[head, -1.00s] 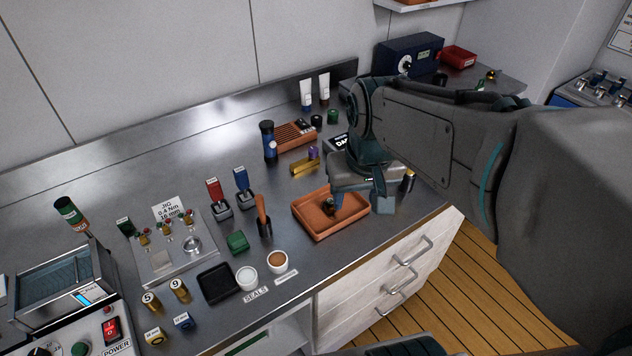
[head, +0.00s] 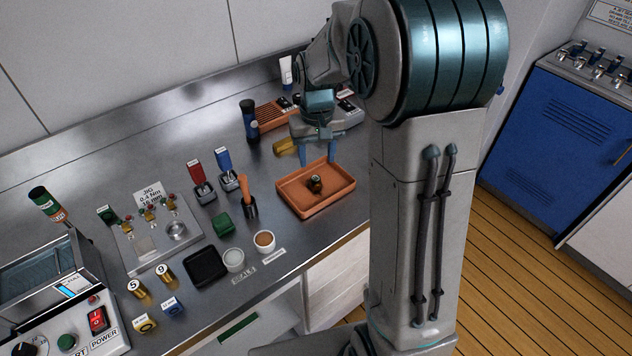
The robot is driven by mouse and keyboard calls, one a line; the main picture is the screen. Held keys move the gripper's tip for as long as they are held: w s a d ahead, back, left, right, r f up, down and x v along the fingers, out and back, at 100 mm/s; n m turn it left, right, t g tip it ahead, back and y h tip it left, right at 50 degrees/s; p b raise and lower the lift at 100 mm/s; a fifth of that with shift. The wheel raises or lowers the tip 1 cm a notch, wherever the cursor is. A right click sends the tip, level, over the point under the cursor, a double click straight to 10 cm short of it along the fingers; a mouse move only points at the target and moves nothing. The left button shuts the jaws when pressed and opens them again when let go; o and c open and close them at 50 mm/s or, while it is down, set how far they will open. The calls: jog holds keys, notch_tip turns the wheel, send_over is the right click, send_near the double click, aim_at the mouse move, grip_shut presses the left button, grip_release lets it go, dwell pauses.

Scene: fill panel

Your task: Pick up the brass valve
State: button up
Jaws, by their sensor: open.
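A small brass-and-dark piece (head: 315,184), which looks like a valve, lies in the orange-brown tray (head: 290,204) on the steel bench. My gripper (head: 317,160) is open, with its two blue fingers apart and pointing down at the tray's far edge. It is behind the brass piece in the picture, with nothing seen between the fingers. Small brass fittings with red and green tops (head: 150,215) stand on the jig plate (head: 140,258) at the left; I cannot tell whether they are valves of the same kind.
A brass-coloured block (head: 284,147) lies beside my gripper. A blue-black bottle (head: 249,120) stands behind it. An orange-handled tool in a dark holder (head: 249,205), a green box (head: 222,224) and small cups (head: 264,242) stand left of the tray. My arm hides the bench's right end.

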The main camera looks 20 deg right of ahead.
aim_at(316, 178)
notch_tip(316, 178, down, 8)
jog(key=shift+a+f+p, duration=0.1)
jog(key=shift+a+p, duration=0.05)
jog(key=shift+p, duration=0.55)
grip_shut()
